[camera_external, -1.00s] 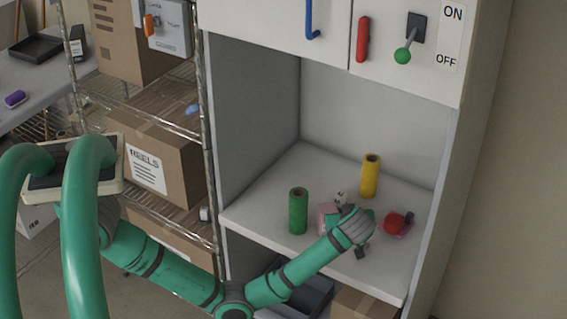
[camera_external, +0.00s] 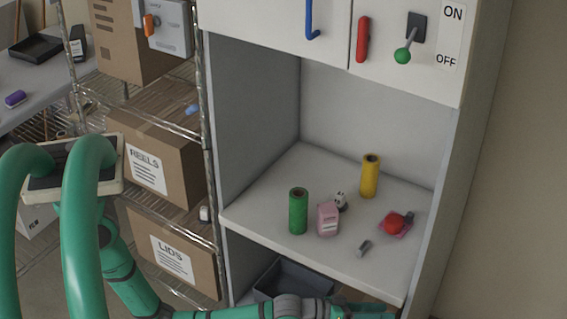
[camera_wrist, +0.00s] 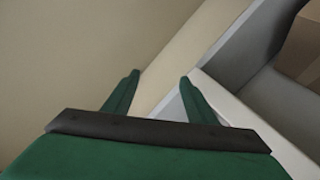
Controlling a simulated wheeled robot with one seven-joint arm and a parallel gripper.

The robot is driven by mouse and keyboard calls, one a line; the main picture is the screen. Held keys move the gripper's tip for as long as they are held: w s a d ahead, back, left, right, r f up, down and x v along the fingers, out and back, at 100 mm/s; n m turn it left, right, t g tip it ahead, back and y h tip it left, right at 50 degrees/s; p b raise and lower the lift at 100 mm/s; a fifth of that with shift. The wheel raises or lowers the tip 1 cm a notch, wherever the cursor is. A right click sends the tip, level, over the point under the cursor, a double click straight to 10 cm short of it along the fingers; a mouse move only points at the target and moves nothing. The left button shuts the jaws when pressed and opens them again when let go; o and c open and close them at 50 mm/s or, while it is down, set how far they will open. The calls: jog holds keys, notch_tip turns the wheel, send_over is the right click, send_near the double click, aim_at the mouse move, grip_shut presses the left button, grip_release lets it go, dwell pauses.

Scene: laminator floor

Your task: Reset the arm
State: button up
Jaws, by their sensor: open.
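My arm (camera_external: 240,312) is low along the bottom of the external view, below the cabinet shelf. Behind the fingers are a beige wall (camera_wrist: 70,50) and the pale edge of a cabinet panel (camera_wrist: 235,110).
On the cabinet shelf (camera_external: 270,215) stand a green roll (camera_external: 298,212), a yellow roll (camera_external: 370,176), a pink box (camera_external: 327,219), a small white-and-black item (camera_external: 341,201), a red round item (camera_external: 394,223) and a grey piece (camera_external: 364,248). Below is a dark bin (camera_external: 290,278). Shelving with boxes (camera_external: 172,262) stands left.

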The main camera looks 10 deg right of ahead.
jog(key=w+a+f+n+t+y, duration=0.15)
jog(key=w+a+n+t, duration=0.5)
jog(key=w+a, duration=1)
jog(key=w+a+f+n+t+y, duration=0.1)
jog(key=w+a+f+n+t, duration=0.4)
jog(key=w+a, duration=1.15)
jog(key=a+r+t+y, duration=0.1)
jog(key=a+y, duration=0.3)
jog(key=a, duration=0.8)
jog(key=s+a+r+n+t+y, duration=0.1)
jog(key=a+y, duration=0.4)
jog(key=a, duration=0.7)
jog(key=s+a+r+t+y, duration=0.1)
jog(key=a+t+y, duration=0.3)
jog(key=a, duration=0.7)
jog(key=shift+a+r, duration=0.4)
jog(key=shift+r, duration=0.45)
jog(key=shift+n+t+y, duration=0.25)
